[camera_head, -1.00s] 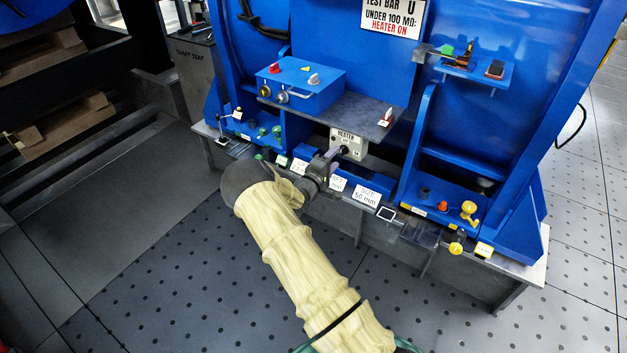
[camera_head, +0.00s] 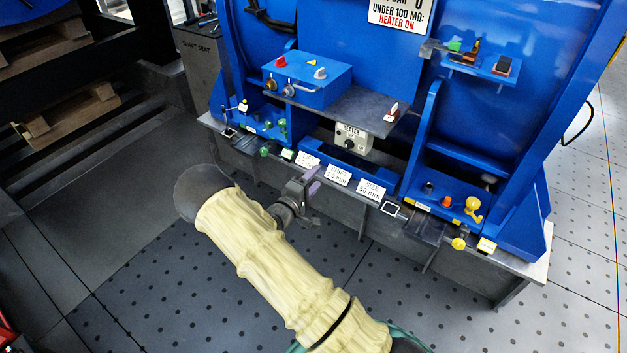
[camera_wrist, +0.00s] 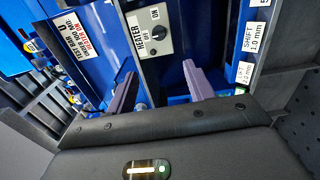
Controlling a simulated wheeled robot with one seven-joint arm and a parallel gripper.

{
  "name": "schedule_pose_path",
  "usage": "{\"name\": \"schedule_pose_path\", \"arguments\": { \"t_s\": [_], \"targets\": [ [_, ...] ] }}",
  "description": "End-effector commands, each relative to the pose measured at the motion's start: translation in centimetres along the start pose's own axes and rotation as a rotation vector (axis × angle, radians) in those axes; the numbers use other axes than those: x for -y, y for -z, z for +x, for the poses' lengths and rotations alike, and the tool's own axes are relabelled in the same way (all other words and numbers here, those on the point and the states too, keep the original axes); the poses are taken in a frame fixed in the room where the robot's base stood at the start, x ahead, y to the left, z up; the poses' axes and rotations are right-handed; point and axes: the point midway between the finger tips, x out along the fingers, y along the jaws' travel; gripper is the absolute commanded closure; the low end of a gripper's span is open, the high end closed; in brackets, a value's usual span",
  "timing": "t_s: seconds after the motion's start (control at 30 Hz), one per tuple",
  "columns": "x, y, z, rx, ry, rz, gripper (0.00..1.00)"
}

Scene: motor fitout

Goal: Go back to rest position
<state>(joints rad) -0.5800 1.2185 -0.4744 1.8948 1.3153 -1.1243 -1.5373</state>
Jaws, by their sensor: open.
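My gripper (camera_wrist: 155,95) shows in the wrist view with its two purple-grey fingers apart and nothing between them. In the head view my gripper (camera_head: 312,185) is in front of the blue motor stand, near the white label cards, and clear of the bench edge as far as I can tell. My arm in its cream sleeve reaches up from the bottom of the head view. The heater switch box (camera_head: 351,140) stands behind the gripper; in the wrist view the heater box (camera_wrist: 152,45) lies beyond the fingers.
A blue box (camera_head: 307,80) with knobs and a grey shelf (camera_head: 360,108) are above the bench. Label cards (camera_head: 338,175) line the front edge. The dotted floor (camera_head: 130,290) in front is free.

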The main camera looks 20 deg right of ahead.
Motion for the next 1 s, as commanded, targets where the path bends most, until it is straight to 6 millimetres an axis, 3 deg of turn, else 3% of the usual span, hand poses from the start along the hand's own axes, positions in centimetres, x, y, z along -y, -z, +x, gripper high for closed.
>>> {"name": "schedule_pose_path", "arguments": {
  "t_s": [0.47, 0.77, 1.0],
  "targets": [
    [-0.2, 0.0, 0.3, -0.010, 0.069, 0.059, 0.47],
    [-1.0, 0.2, -1.0, -0.059, 0.489, 0.393, 0.47],
    [-3.3, -0.6, -5.2, -0.051, 0.848, 0.625, 0.47]
  ]
}}
